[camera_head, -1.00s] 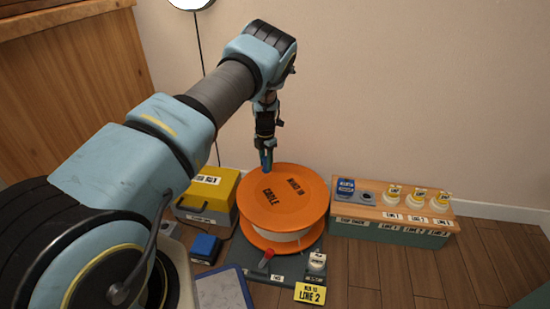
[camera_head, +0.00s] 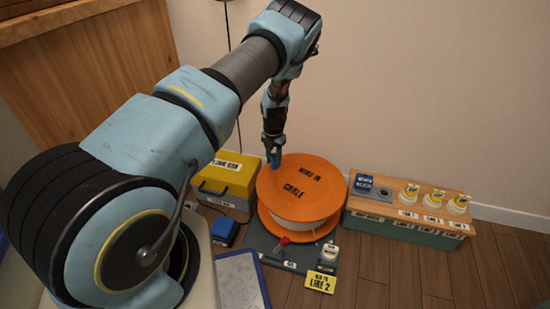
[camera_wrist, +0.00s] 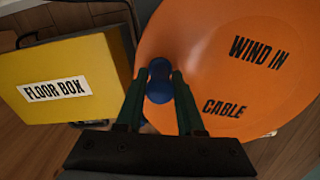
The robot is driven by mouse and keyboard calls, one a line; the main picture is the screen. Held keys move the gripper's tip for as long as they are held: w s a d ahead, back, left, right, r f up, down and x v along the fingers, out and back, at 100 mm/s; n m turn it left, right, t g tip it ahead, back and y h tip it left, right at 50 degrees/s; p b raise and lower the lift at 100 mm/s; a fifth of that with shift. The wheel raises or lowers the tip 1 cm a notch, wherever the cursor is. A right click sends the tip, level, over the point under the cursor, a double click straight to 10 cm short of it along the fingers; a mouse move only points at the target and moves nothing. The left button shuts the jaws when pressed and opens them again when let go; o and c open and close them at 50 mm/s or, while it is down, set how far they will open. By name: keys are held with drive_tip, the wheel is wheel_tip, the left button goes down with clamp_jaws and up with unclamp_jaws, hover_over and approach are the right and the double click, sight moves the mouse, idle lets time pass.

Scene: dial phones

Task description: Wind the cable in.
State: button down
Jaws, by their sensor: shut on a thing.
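An orange cable reel (camera_head: 301,187), lettered "WIND IN" and "CABLE", stands on a dark base. Its orange face also fills the right of the wrist view (camera_wrist: 225,65). A blue knob (camera_wrist: 159,82) sits near the left edge of that face. My gripper (camera_head: 273,161) reaches down to the reel's upper left edge, and its green fingers (camera_wrist: 160,90) are shut on the blue knob. White winding shows under the top disc, but the cable's end cannot be made out.
A yellow box (camera_head: 227,174) labelled "FLOOR BOX" in the wrist view stands close left of the reel. A small blue box (camera_head: 224,230) is in front of it. A wooden-topped bench (camera_head: 395,204) with several plugs stands right.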

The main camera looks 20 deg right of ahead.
drive_tip(key=shift+a, duration=0.1)
drive_tip(key=c, duration=0.7)
unclamp_jaws()
wheel_tip(320, 180, up, 11)
drive_tip(key=p, duration=0.2)
drive_tip(key=shift+f+p, duration=0.1)
drive_tip(key=shift+p, duration=0.25)
